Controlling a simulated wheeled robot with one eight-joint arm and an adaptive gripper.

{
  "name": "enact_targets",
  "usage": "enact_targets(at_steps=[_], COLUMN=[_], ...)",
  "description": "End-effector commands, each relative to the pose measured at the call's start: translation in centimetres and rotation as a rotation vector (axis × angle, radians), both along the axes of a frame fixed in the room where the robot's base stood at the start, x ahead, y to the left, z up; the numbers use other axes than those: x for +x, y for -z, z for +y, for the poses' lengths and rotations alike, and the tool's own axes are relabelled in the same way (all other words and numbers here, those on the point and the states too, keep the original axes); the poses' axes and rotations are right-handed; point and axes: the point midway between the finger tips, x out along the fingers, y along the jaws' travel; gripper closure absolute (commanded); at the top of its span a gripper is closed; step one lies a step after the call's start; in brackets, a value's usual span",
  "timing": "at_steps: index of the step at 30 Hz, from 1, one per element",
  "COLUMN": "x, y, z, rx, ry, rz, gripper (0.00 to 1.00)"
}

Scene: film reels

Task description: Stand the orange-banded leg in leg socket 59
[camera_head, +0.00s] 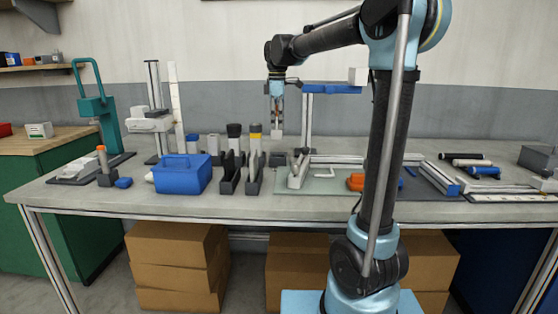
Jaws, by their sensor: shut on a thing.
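My gripper (277,117) hangs pointing down above the middle of the table. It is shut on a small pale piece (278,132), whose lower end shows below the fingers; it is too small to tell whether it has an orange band. A post with an orange top (101,149) stands upright in a dark block at the left, well away from my gripper. A dark upright piece with a yellow-orange band (255,131) stands just left of my gripper. No socket number is readable, so I cannot tell which is leg socket 59.
A blue toolbox (181,179) and dark slotted holders (231,181) stand left of centre on the table (230,207). A blue-topped frame (331,89) rises right of my gripper. A grey-green mat (318,185) with an orange tool (356,182) lies in front. My arm hides part of the right side.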

Motion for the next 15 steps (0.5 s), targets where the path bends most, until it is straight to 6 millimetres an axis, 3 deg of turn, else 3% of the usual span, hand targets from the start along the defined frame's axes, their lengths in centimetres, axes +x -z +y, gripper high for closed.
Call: enact_targets(at_steps=[9,15], x=[0.2,0.2], y=[4.5,5.9], z=[-0.5,-0.5], rx=[0.0,0.0], ry=[0.007,0.007], rz=[0.0,0.0], gripper=[0.96,0.96])
